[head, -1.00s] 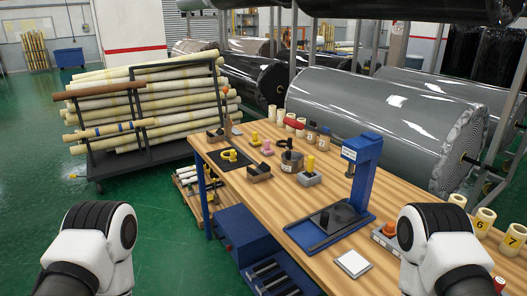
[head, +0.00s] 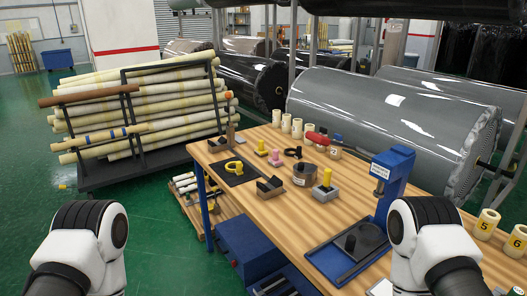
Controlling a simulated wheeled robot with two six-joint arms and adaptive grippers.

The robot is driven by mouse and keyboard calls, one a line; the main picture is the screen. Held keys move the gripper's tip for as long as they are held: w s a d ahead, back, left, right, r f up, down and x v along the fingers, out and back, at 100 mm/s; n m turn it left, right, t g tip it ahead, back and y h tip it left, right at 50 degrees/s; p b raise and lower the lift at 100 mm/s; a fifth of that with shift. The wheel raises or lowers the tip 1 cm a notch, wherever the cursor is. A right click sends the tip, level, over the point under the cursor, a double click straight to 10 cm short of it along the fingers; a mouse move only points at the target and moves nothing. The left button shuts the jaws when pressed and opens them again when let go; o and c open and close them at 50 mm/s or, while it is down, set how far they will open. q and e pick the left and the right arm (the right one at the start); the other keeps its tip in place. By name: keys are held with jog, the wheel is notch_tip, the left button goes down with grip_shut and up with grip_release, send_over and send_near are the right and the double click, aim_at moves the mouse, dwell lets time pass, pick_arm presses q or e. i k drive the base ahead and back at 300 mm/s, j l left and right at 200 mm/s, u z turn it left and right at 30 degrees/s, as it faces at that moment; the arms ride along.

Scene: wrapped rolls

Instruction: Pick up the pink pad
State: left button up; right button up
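The pink pad (head: 275,157) is a small pink piece standing on the wooden workbench (head: 270,212), toward its far left part. It stands between a yellow-topped piece (head: 262,147) and a dark ring-shaped piece (head: 293,152). Nothing touches it from my side. Both my arms show only as white and black links at the lower left and lower right. Both grippers are out of view, so their state does not show.
A blue press (head: 393,170) stands on the bench's right side, partly behind my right arm. A grey pot (head: 305,174) and a yellow-handled block (head: 324,189) stand nearer than the pad.

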aim_at(274, 161)
jog(key=i+j+z, duration=0.1)
jog(key=i+j, duration=0.55)
jog(key=i+j+z, duration=0.15)
jog(key=i+j, duration=0.15)
jog(key=i+j+z, duration=0.1)
jog(key=i+j, duration=0.2)
jog(key=j, duration=0.15)
jog(key=i+j+z, duration=0.1)
jog(key=i+j, duration=0.45)
jog(key=j, duration=0.3)
jog(key=i+j+z, duration=0.15)
jog(key=i+j, duration=0.15)
jog(key=j, duration=0.15)
